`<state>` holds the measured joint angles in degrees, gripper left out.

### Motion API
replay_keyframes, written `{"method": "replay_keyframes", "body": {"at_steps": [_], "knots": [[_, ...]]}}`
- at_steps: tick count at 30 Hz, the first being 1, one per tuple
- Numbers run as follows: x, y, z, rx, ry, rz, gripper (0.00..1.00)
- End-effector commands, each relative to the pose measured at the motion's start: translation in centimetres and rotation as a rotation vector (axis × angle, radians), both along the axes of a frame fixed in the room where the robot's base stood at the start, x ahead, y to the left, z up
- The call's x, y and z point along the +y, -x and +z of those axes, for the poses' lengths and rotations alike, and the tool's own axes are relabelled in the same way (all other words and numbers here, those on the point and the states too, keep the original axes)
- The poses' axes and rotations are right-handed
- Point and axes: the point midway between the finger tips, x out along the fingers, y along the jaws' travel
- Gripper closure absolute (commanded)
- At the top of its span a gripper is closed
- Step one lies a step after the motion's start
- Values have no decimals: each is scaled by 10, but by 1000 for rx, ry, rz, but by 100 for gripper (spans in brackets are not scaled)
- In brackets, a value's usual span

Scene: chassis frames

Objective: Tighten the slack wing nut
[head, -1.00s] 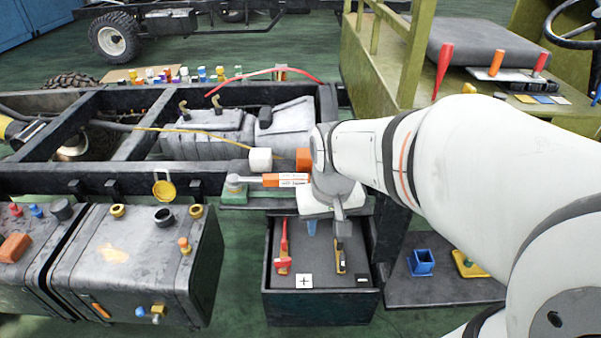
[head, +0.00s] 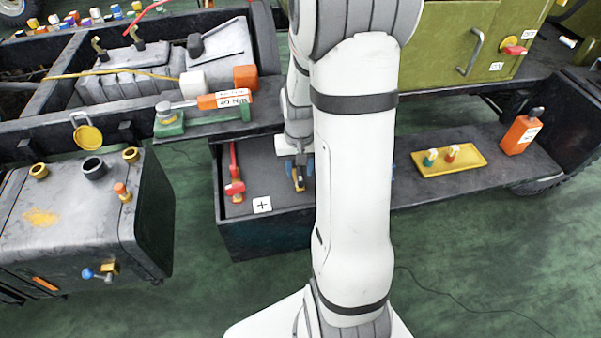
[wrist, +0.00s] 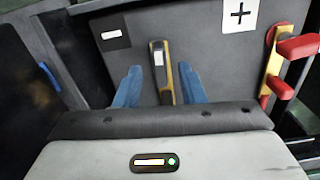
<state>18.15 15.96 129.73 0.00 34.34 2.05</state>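I cannot pick out a wing nut for certain. In the open drawer (head: 275,222), a dark-and-brass lever piece (wrist: 158,62) with a white label stands near a minus tag (wrist: 110,37). It also shows in the head view (head: 298,180). A red-and-brass piece (wrist: 272,65) with red arms stands near a plus tag (wrist: 240,13); the head view shows it too (head: 234,180). My gripper (wrist: 160,69) is open, its blue fingers on either side of the dark-and-brass piece in the picture. Contact is not visible. My arm hides part of the drawer in the head view.
A green-based tool with an orange handle (head: 225,101) lies on the ledge above the drawer. A grey tank (head: 85,215) stands at left. A yellow tray (head: 440,162) and orange bottle (head: 522,132) sit on the right shelf. The green floor in front is open.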

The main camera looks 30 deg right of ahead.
Motion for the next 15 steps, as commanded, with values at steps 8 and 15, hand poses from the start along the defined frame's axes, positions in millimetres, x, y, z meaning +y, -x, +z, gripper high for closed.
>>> {"method": "replay_keyframes", "body": {"at_steps": [8,15], "knots": [[0,0,-16,-1,0,0,64],[0,0,-16,-1,0,-1,69]]}}
